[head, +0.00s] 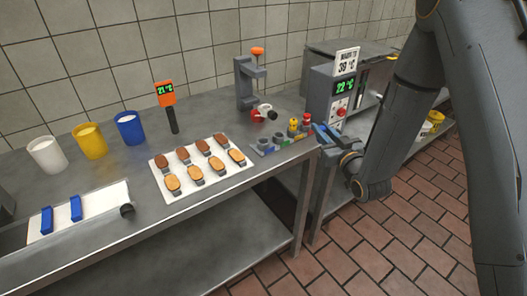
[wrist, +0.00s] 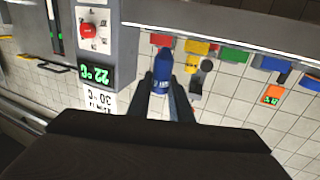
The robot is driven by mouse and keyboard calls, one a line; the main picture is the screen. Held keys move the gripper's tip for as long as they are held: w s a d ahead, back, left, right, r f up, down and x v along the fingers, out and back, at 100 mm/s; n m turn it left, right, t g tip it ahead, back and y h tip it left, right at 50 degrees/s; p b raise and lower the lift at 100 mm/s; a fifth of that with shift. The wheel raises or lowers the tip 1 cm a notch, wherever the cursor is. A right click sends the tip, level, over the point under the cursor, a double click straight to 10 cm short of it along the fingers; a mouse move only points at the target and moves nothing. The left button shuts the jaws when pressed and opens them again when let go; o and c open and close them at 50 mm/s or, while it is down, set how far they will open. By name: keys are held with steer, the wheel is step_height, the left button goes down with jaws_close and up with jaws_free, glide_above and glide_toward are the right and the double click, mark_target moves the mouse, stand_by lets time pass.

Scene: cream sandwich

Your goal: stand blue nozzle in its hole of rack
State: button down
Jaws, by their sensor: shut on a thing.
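My gripper (head: 326,136) is at the right end of the steel table, just right of the rack (head: 283,144). It is shut on the blue nozzle (wrist: 162,68), which sits between the two fingers in the wrist view. In the head view the nozzle is hard to tell from the bluish fingers. The rack is a low grey block with coloured marks, blue and green toward its left.
A grey machine (head: 321,92) with a green display stands close behind my gripper. A grey stand (head: 245,83) and a red-and-white device (head: 264,113) are behind the rack. A white tray (head: 163,188) of several topped pieces lies to its left. Cups stand farther left.

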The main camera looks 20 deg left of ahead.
steer(key=s+a+r+n+g+y+b, duration=0.1)
steer(key=s+a+r+n+g+y, duration=0.15)
steer(key=a, duration=0.35)
steer(key=s+a+r+n+g+y+b, duration=0.1)
steer(key=a+r+n+g+y, duration=0.15)
steer(key=a, duration=0.35)
steer(key=s+a+r+n+g+y+b, duration=0.1)
steer(key=s+a+r+g+y, duration=0.1)
steer(key=a+r, duration=0.3)
steer(key=shift+a+f+p, duration=0.15)
steer(key=shift+f+p, duration=0.05)
steer(key=shift+f, duration=1.6)
steer(key=shift+a+f+p, duration=0.15)
steer(key=shift+f, duration=1.6)
steer(key=shift+a+f+p, duration=0.15)
steer(key=shift+f+p, duration=0.05)
steer(key=shift+f, duration=1.6)
steer(key=shift+f, duration=0.1)
steer(key=shift+f, duration=0.15)
steer(key=c, duration=1.6)
jaws_free()
steer(key=shift+r, duration=0.25)
steer(key=v, duration=0.4)
steer(key=b+v, duration=0.1)
steer(key=v, duration=0.3)
steer(key=b+v, duration=0.1)
steer(key=v, duration=0.3)
steer(key=shift+d+r, duration=0.1)
steer(key=shift+r, duration=0.15)
